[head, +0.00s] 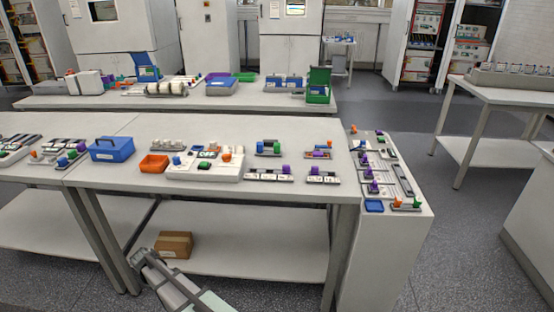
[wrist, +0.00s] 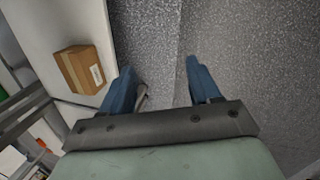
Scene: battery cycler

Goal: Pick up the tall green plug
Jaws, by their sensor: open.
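Several small green pieces are in the head view, too small to tell which is the tall green plug. One green piece (head: 417,203) stands beside an orange one at the front of the white cabinet top on the right. A low green piece (head: 204,166) lies on the white board on the table. My gripper (head: 143,257) is low in front of the table, far from all of them. In the wrist view its two blue fingers (wrist: 160,78) are apart with only floor between them.
The white table (head: 290,198) holds a blue toolbox (head: 112,150), an orange bin (head: 154,164) and racks of coloured plugs. A cardboard box (head: 174,244) sits on the lower shelf; it also shows in the wrist view (wrist: 80,69). A blue tray (head: 374,206) is on the right cabinet (head: 385,240).

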